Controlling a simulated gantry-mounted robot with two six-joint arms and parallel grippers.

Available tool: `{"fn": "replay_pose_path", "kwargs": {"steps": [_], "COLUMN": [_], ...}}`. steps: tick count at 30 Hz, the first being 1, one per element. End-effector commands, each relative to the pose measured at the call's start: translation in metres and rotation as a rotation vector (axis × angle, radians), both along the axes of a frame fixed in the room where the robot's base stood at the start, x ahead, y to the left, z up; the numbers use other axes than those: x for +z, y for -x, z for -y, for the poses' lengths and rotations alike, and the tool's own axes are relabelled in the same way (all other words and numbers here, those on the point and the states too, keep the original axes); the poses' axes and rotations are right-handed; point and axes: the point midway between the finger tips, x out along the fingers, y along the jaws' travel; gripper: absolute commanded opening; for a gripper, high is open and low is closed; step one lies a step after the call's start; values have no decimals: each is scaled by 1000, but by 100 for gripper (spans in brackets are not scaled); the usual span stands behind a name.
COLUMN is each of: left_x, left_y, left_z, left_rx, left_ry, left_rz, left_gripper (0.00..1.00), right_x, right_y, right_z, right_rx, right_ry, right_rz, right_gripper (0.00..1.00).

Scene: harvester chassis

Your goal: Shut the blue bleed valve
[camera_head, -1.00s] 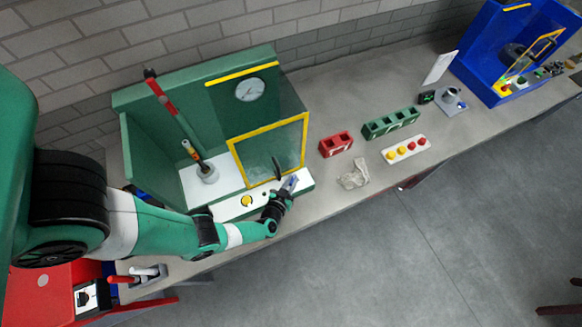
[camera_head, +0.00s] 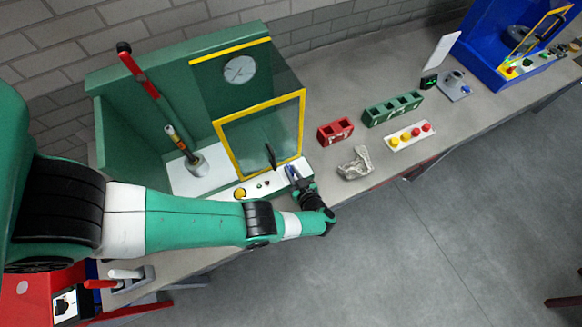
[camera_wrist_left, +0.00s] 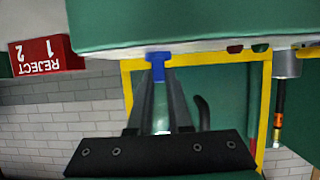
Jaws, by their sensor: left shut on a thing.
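The blue bleed valve (camera_head: 290,171) is a small blue handle at the right end of the white front strip (camera_head: 224,194) of the green press-like station. My left gripper (camera_head: 294,178) reaches it from the front and is shut on it. In the left wrist view the blue handle (camera_wrist_left: 157,66) sits between the tips of my two dark fingers (camera_wrist_left: 159,80), against the pale edge of the strip. The fingers partly hide the valve's body. My right gripper is in neither view.
A yellow-framed clear door (camera_head: 302,128) with a black handle (camera_head: 270,155) stands just behind the valve. A yellow button (camera_head: 240,193) is left along the strip. A crumpled grey piece (camera_head: 355,163) and a red bin (camera_head: 335,131) lie to the right.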

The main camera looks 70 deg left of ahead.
Motion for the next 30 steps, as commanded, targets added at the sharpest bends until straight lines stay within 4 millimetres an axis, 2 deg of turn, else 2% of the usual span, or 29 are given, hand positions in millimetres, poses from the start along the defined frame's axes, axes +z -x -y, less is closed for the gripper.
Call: {"fn": "replay_pose_path", "kwargs": {"steps": [4, 18, 19, 24, 30], "left_x": [2, 4, 4, 3, 2], "left_y": [-2, -1, -1, -1, 0], "left_z": [0, 0, 0, 0, 0], "left_rx": [36, 52, 53, 52, 52], "left_ry": [-6, -7, -7, -5, -3], "left_rz": [2, 1, 2, 0, -1], "left_gripper": [0, 0, 19, 48, 48], "right_x": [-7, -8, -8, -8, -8], "right_y": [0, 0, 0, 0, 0], "right_z": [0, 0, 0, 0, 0], "right_rx": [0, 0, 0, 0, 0], "right_ry": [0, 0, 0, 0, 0], "right_rz": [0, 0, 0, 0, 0], "right_gripper": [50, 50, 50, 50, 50]}}
